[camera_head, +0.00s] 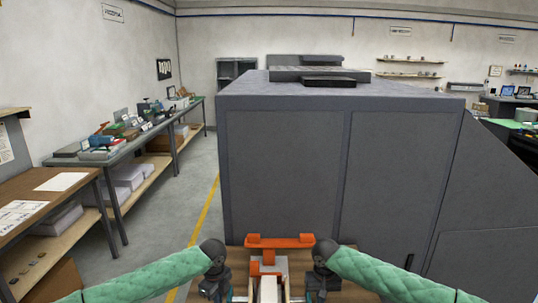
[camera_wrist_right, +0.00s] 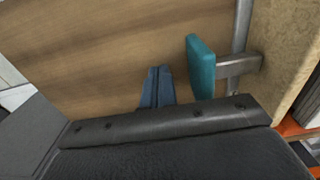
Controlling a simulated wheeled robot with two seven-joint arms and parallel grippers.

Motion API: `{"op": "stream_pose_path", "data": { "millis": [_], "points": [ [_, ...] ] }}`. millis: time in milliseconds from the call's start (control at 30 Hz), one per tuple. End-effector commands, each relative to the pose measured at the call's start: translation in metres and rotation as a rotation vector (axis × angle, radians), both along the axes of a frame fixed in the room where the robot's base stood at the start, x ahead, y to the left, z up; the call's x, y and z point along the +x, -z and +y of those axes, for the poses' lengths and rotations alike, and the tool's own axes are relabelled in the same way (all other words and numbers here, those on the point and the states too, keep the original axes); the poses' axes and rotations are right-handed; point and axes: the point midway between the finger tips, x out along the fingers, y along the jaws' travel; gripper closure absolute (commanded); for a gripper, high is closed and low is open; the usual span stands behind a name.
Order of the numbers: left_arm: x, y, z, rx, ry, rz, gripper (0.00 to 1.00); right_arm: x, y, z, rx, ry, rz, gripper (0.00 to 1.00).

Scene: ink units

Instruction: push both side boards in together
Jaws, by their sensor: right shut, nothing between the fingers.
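A teal board (camera_wrist_right: 201,66) stands upright on a grey metal arm in the right wrist view; it appears to be one side board. My right gripper (camera_wrist_right: 157,88) has its bluish fingers shut and empty, beside the board with a gap between them. In the head view, my right gripper (camera_head: 321,288) is a dark shape right of the orange-and-cream unit (camera_head: 268,268). My left gripper (camera_head: 214,287) is on the unit's left; its fingers are too small to read. The other side board is not clear in the head view.
A brown wooden bench top (camera_head: 350,290) lies under the unit. A large grey cabinet (camera_head: 285,170) stands right behind it. On the left are a cluttered side table (camera_head: 128,150) and a wooden bench (camera_head: 70,178), with open floor (camera_head: 165,215) between them and the cabinet.

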Motion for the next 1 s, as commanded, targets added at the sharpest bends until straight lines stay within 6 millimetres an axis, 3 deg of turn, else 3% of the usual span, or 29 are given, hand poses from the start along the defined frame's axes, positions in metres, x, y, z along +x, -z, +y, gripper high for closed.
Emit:
{"op": "stream_pose_path", "data": {
  "millis": [1000],
  "points": [
    [0.0, 0.0, -0.021, 0.0, 0.001, 0.0, 1.0, 0.0, 0.0, 0.0, 0.0, 0.0, 0.0, 1.0]
  ]
}}
